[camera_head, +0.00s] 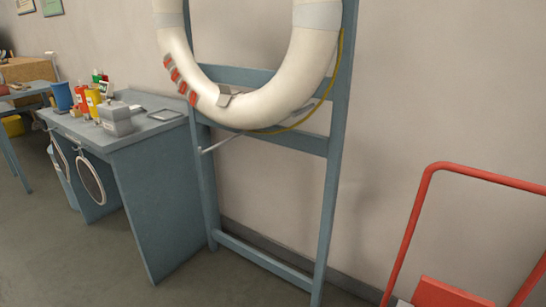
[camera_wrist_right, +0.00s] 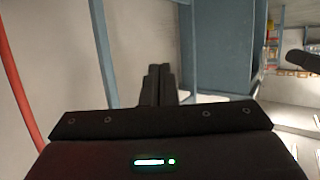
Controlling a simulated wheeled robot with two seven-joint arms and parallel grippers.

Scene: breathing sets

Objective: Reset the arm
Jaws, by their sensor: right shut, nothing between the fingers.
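My right gripper (camera_wrist_right: 159,84) shows in the right wrist view with its black fingers together and nothing between them. Beyond it in that view are blue-grey uprights and a blue-grey panel. Neither gripper shows in the head view. The head view shows a large white ring-shaped hose (camera_head: 265,104) hanging on a blue-grey stand (camera_head: 334,190). The ring's top is cut off by the frame. A small grey block and several red-and-grey pieces sit on the ring's lower left.
A blue-grey desk (camera_head: 155,190) at left holds a blue cup (camera_head: 62,97), bottles and a grey box (camera_head: 117,119). A red-framed cart (camera_head: 414,215) stands at lower right. Bare floor shows in front of the desk and stand.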

